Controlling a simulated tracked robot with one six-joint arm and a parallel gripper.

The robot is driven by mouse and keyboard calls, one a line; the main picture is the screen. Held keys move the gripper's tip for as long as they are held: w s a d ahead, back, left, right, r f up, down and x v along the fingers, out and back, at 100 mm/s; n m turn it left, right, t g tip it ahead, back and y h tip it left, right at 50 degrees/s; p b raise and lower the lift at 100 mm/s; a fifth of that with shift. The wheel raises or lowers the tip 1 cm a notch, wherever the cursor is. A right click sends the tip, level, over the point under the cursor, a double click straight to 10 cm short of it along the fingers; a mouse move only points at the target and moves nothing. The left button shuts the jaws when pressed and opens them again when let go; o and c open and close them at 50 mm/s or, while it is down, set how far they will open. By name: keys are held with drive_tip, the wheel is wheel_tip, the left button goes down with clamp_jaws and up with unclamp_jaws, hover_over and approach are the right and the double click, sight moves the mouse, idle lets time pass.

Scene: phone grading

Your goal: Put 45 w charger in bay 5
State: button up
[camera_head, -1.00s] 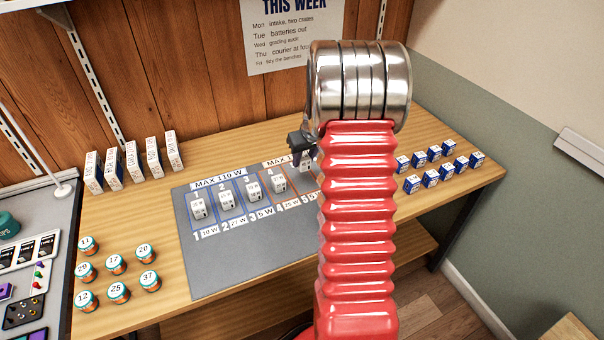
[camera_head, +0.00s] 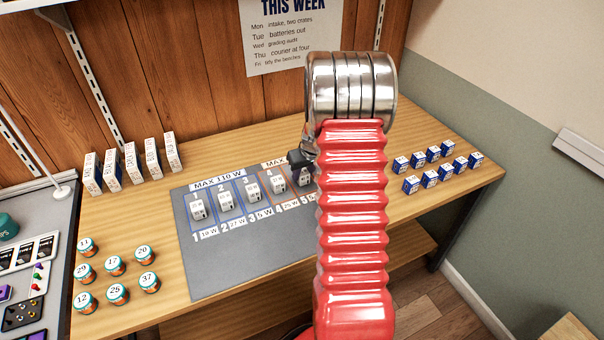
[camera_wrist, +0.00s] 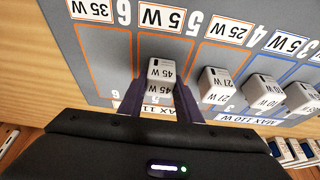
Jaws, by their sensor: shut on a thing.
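The white 45 W charger (camera_wrist: 160,73) is between the two dark fingers of my gripper (camera_wrist: 160,100), which is shut on it. In the wrist view the charger is over bay 5 (camera_wrist: 180,45), an orange-outlined lane between bay 6 (camera_wrist: 103,55) and bay 4. In the head view the charger (camera_head: 303,178) shows just under my gripper (camera_head: 301,162), at the bay 5 end of the grey mat (camera_head: 215,270). I cannot tell whether it touches the mat.
White chargers stand in the other bays: one marked 21 W (camera_wrist: 213,85) beside mine in bay 4, and others (camera_head: 252,189) in bays 1 to 3. Bay 6 looks empty in the wrist view. Small blue-and-white boxes (camera_head: 430,179) stand right, jars (camera_head: 117,294) left.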

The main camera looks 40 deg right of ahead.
drive_tip(key=o, duration=1.1)
drive_tip(key=v, duration=1.2)
drive_tip(key=shift+s, duration=0.1)
